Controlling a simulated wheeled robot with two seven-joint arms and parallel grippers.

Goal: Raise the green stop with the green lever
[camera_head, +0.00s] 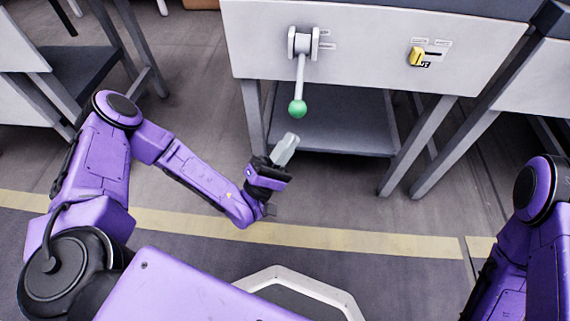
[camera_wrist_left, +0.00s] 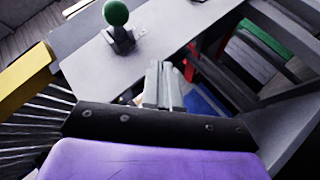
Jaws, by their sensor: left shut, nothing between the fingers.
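The green lever (camera_head: 299,78) hangs down from a bracket on the front of the grey cabinet, with its green ball knob (camera_head: 297,108) at the lower end. In the left wrist view the green knob (camera_wrist_left: 115,13) is at the top, left of the fingers. My left gripper (camera_head: 289,140) is below the knob and slightly left of it in the head view, apart from it. Its light grey fingers are shut with nothing between them; they also show in the left wrist view (camera_wrist_left: 163,70). I cannot make out the green stop. My right gripper is out of view.
A yellow switch (camera_head: 416,56) sits on the grey cabinet front (camera_head: 360,45), right of the lever. Below is a dark lower shelf (camera_head: 335,122) between grey legs. A yellow floor line (camera_head: 330,238) crosses in front. The floor around my left gripper looks clear.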

